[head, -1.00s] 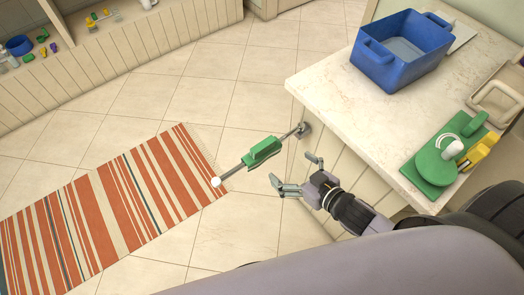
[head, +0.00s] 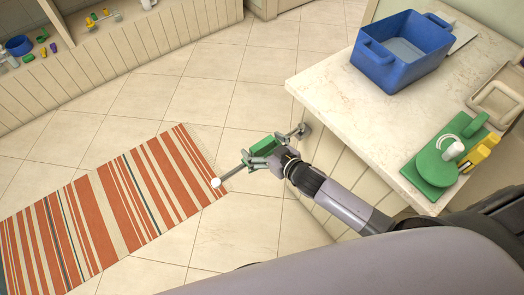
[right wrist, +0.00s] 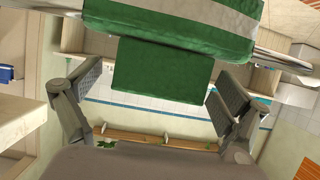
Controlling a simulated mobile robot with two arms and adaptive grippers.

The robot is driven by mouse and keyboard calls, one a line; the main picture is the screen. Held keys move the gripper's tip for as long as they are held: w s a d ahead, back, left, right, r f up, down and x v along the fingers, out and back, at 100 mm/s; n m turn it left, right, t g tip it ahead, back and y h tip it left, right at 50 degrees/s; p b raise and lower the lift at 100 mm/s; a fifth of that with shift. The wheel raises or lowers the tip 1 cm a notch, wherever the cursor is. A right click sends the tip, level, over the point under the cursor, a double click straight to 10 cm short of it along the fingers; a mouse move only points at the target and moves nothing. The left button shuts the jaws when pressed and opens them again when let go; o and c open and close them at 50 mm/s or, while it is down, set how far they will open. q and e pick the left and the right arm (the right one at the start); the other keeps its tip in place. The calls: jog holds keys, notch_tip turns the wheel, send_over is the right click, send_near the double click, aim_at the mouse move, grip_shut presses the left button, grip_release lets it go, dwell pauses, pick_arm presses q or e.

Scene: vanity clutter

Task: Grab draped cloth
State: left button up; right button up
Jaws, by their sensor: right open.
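The draped cloth (head: 264,145) is green and hangs over a grey bar (head: 232,171) that sticks out from the side of the counter. In the right wrist view the cloth (right wrist: 155,72) shows a pale stripe across its top, and a plain green flap hangs down. My right gripper (head: 259,157) is at the cloth in the head view and covers part of it. In the right wrist view it is open, with one finger on each side of the hanging flap and gaps between. I cannot tell how deep the flap sits between the fingers. My left gripper is not in view.
The bar has a white end knob (head: 215,182). The pale counter (head: 335,90) carries a blue bin (head: 400,62) and a green round item (head: 437,167). A striped rug (head: 110,205) lies on the tiled floor.

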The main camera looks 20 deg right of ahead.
jog(key=shift+a, duration=0.1)
jog(key=shift+w, duration=0.1)
jog(key=c, duration=1.3)
jog(key=shift+r, duration=0.1)
